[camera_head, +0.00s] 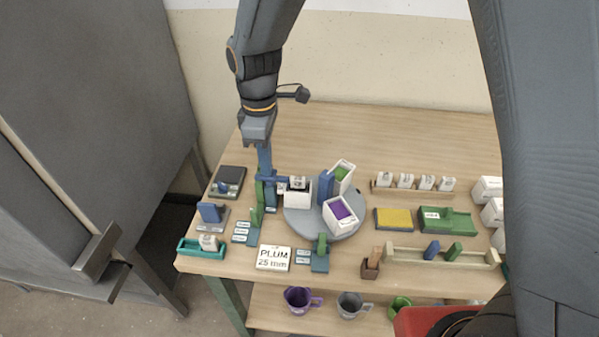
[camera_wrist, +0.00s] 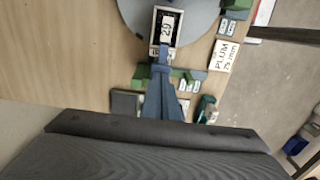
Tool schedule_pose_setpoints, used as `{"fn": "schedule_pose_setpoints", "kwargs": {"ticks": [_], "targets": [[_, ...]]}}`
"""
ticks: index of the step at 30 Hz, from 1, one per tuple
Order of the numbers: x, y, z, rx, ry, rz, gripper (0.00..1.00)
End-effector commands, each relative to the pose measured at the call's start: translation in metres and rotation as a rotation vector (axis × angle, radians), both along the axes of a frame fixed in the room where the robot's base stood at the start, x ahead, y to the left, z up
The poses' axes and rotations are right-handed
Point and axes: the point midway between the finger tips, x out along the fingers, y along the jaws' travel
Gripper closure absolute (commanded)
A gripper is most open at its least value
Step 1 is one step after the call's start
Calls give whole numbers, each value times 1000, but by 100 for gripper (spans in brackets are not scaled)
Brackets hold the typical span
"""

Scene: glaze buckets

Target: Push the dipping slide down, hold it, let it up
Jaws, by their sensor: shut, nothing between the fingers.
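The dipping slide (camera_head: 264,160) is a blue upright post at the left of a grey turntable (camera_head: 318,230). Its blue arm reaches right and carries a small white numbered tile (camera_head: 298,182) at the mouth of a white bucket with dark contents (camera_head: 297,196). In the wrist view the tile (camera_wrist: 166,27) shows over that bucket. My gripper (camera_head: 256,138) is shut and empty, right at the top of the post; I cannot tell whether it touches. Two more white buckets on the turntable hold green glaze (camera_head: 342,176) and purple glaze (camera_head: 340,214). A card (camera_head: 273,258) reads PLUM 25 mm.
Green and blue pieces (camera_head: 247,226) with small labels stand left of the turntable. A teal tray (camera_head: 203,248) is at the front left. A tile rack (camera_head: 412,188), a yellow pad (camera_head: 394,220) and a green box (camera_head: 447,221) are to the right. The table's back is clear.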

Motion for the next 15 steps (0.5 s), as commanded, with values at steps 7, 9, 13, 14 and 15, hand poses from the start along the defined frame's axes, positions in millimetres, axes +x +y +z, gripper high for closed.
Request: {"fn": "schedule_pose_setpoints", "kwargs": {"ticks": [7, 9, 13, 14, 15], "targets": [[-1, 0, 15, -1, 1, 0, 100], [-1, 0, 19, -1, 1, 0, 100], [-1, 0, 26, 0, 0, 0, 100], [-1, 0, 28, 0, 0, 0, 100], [0, 0, 30, 0, 0, 0, 100]]}}
